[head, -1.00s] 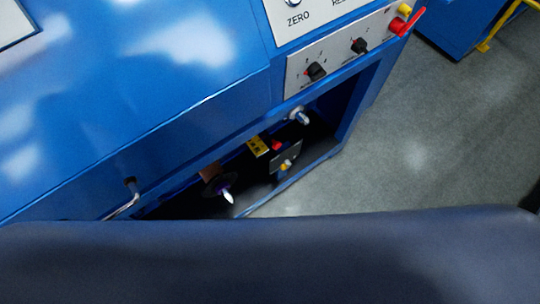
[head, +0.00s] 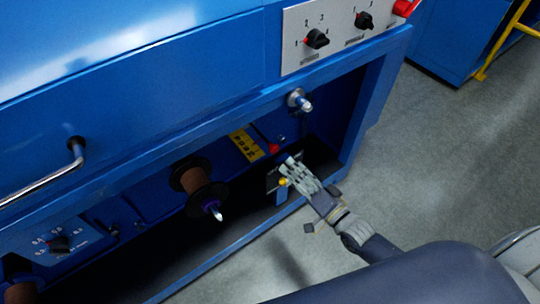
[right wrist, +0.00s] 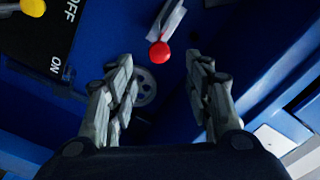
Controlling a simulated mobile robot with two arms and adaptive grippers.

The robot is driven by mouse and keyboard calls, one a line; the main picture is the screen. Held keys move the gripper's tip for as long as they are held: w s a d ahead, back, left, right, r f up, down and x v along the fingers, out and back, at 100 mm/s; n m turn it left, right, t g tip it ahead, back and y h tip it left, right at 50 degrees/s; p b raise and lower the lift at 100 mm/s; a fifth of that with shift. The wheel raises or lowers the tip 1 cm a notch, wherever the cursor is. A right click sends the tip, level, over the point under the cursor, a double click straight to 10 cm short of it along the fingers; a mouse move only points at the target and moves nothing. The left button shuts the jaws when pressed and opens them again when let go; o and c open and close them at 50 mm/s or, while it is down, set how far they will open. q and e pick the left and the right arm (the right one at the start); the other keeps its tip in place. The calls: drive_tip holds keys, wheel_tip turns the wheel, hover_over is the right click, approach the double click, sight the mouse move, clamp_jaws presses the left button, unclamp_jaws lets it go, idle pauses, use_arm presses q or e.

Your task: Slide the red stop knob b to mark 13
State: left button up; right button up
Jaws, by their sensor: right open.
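The red stop knob (head: 273,148) is a small red ball at the end of a rod inside the open cabinet bay. It sits beside the lower right end of a yellow scale plate (head: 246,144) with dark marks too small to read. It also shows in the right wrist view (right wrist: 159,52), at the top centre on a grey metal bar. My right gripper (head: 286,168) is open and empty, just below and right of the knob in the head view. In the wrist view the knob appears between its spread fingers, not gripped. My left gripper is out of view.
A black ON/OFF plate (right wrist: 60,35) with a yellow knob (right wrist: 33,6) is close to the gripper's left. A brown spool (head: 196,183) and a metal-tipped shaft (head: 300,101) stick out nearby. The cabinet frame (head: 375,100) bounds the bay. Floor at right is open.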

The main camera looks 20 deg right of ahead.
sight(276, 151)
drive_tip(key=b+x, duration=0.1)
drive_tip(key=x, duration=0.9)
drive_tip(key=shift+f, duration=0.15)
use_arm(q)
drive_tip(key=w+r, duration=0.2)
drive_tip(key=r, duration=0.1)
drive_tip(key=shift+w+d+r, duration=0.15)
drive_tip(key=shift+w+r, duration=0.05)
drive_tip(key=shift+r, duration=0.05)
use_arm(e)
clamp_jaws()
